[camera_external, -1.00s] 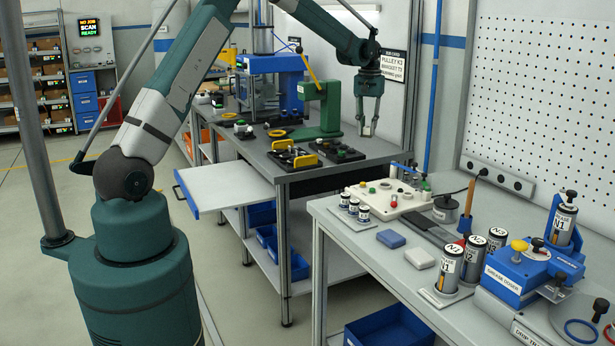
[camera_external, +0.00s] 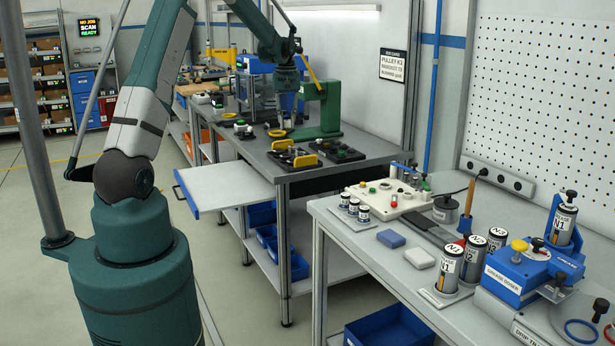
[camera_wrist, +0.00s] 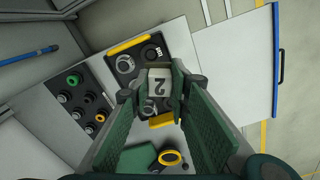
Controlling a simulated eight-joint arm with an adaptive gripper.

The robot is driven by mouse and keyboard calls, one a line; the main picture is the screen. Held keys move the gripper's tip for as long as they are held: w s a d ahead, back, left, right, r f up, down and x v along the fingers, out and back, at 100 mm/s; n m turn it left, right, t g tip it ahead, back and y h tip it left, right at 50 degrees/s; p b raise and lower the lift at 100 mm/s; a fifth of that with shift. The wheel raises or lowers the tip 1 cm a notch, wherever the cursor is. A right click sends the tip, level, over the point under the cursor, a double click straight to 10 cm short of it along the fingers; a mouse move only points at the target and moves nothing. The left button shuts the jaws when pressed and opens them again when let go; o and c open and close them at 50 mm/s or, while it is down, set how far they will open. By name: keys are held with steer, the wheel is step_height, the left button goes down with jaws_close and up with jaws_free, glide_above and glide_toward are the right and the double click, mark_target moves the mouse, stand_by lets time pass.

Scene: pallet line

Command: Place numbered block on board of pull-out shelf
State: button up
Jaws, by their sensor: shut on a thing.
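A light block marked "2" (camera_wrist: 160,84) shows in the wrist view between the fingertips of my gripper (camera_wrist: 158,98), which is shut on it. In the external view my gripper (camera_external: 283,122) hangs over the far part of the grey bench, in front of the green press; the block cannot be made out there. The pull-out shelf has a white board (camera_external: 228,185) with a blue front edge, sticking out of the bench to the left. In the wrist view the board (camera_wrist: 240,62) lies right of the block, apart from it, and looks bare.
A black tray with yellow handles (camera_external: 293,158) and a tray of dark parts (camera_external: 341,152) stand on the bench near the shelf. A green press (camera_external: 322,108) and a yellow ring (camera_external: 277,133) are close to my gripper. The yellow-handled tray lies below the block in the wrist view (camera_wrist: 126,62).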

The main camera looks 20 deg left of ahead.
steer(key=s+a+n, duration=0.1)
steer(key=s+a, duration=0.2)
steer(key=a, duration=0.5)
steer(key=s+a+n, duration=0.2)
steer(key=a, duration=0.6)
steer(key=n, duration=0.2)
glide_above(224, 196)
step_height(224, 196, down, 19)
steer(key=shift+s+f, duration=0.1)
steer(key=shift+f, duration=0.25)
steer(key=shift+f, duration=0.1)
steer(key=shift+f, duration=3.05)
steer(key=shift+f+b, duration=0.3)
steer(key=shift+f, duration=1.6)
steer(key=shift+f, duration=0.15)
